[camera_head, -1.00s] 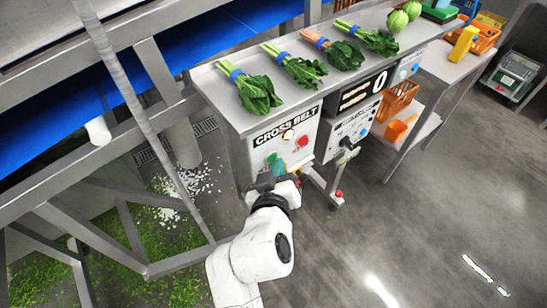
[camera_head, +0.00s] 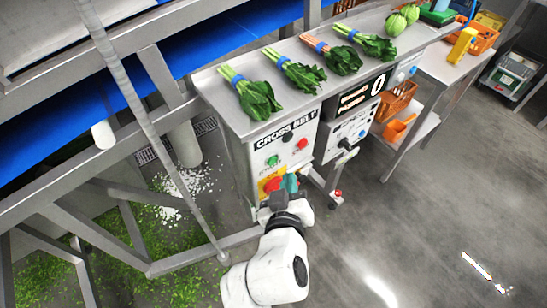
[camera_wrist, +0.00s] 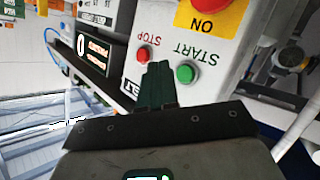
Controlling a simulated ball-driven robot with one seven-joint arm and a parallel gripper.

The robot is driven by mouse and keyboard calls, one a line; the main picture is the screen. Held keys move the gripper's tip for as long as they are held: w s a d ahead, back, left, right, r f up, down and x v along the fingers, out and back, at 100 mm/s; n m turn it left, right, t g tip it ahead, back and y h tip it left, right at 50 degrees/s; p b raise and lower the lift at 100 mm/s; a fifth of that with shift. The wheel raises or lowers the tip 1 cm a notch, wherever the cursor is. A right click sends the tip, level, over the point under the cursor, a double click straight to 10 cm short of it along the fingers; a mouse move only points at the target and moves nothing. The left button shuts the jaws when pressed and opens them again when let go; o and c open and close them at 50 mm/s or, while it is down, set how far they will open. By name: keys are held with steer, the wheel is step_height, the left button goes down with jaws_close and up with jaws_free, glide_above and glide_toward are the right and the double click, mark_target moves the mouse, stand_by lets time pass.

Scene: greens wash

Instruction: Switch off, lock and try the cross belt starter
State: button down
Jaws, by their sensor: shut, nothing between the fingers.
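The cross belt starter (camera_head: 243,165) is a grey box with a white front under the bench, lettered CROSS BELT. It has a green START button (camera_head: 272,160), a red STOP button (camera_head: 303,143) and a dark round lamp (camera_head: 287,137). Below them a red rotary handle (camera_head: 271,184) sits on a yellow plate; the wrist view shows the handle (camera_wrist: 207,5) by the word ON. My gripper (camera_head: 291,181) is shut and empty, low in front of the box, right of the handle. In the wrist view its fingertips (camera_wrist: 158,66) overlap the panel near START and STOP; contact cannot be told. No padlock shows.
Bunches of greens (camera_head: 256,98) lie on the steel bench (camera_head: 228,103) above the starter. A second control box (camera_head: 345,138) with a display reading 0 stands to the right. Frame bars (camera_head: 200,250) and spilled greens are at left. The floor (camera_head: 410,220) at right is clear.

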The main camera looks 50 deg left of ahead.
steer(key=shift+s+d+p, duration=0.1)
steer(key=shift+d+p, duration=0.35)
steer(key=shift+d, duration=0.8)
steer(key=w+d+f+m+g+h, duration=0.1)
steer(key=d+f+m+h, duration=0.2)
steer(key=d, duration=0.7)
steer(key=w+d+f+m+h, duration=0.2)
steer(key=d+f, duration=0.1)
steer(key=d, duration=0.6)
steer(key=w+d+f+m+g+h, duration=0.1)
steer(key=d+f+m+h, duration=0.2)
steer(key=d, duration=0.7)
steer(key=s+d+f+m+g+h, duration=0.1)
steer(key=s+d+f+m+g, duration=0.1)
steer(key=s+d, duration=0.35)
steer(key=s+d+f+m+g+h, duration=0.1)
steer(key=s+d+g, duration=0.15)
steer(key=d, duration=0.55)
steer(key=s+d+m+g, duration=0.3)
steer(key=s+d, duration=0.3)
steer(key=s, duration=0.6)
steer(key=shift+s+d+f, duration=0.2)
steer(key=shift+f, duration=0.15)
steer(key=shift+d, duration=0.15)
